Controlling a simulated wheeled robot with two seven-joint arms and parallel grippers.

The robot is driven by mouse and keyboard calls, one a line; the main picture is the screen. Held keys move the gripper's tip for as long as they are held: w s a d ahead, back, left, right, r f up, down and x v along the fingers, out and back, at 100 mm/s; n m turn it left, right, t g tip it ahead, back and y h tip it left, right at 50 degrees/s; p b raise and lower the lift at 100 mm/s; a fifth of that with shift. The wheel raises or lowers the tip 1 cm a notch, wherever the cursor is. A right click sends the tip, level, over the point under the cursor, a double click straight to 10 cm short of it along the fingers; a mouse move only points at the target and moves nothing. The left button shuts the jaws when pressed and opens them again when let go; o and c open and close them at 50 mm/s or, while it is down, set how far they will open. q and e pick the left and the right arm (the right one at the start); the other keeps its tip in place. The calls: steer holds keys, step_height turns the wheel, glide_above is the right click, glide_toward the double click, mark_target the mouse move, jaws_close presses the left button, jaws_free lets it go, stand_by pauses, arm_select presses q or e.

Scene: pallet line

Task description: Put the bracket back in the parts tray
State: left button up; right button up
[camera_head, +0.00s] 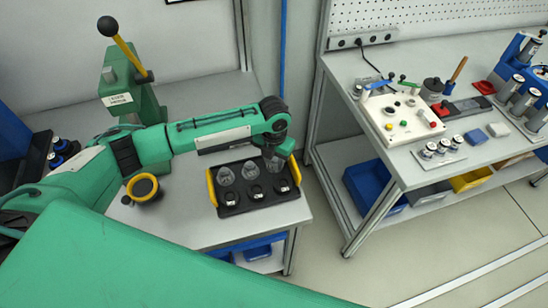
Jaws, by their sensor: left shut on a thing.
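The parts tray (232,208) is black with yellow end handles and lies on the small grey table. Pale, see-through domed parts stand along its back row, and dark round places with small white marks run along its front row. My left gripper (273,160) points down over the tray's back right corner. It is shut on a small greyish piece, the bracket (273,166), mostly hidden by the jaws. I cannot tell whether the bracket touches the tray. My right gripper is not in view.
A green press (130,85) with a yellow lever stands behind my left arm. A yellow-rimmed black round item (144,188) sits left of the tray. A workbench (385,170) with a control box (405,117) stands at the right, across a floor gap.

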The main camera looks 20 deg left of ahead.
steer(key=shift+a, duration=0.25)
arm_select(q)
steer(key=o, duration=1.2)
steer(key=shift+f, duration=0.1)
steer(key=shift+c, duration=0.2)
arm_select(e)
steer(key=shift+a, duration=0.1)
arm_select(q)
steer(key=shift+r, duration=0.4)
step_height(320, 180, up, 12)
steer(key=b, duration=0.2)
steer(key=shift+f, duration=0.25)
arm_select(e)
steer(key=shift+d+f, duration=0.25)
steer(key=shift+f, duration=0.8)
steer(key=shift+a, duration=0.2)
arm_select(q)
steer(key=shift+s+f, duration=0.1)
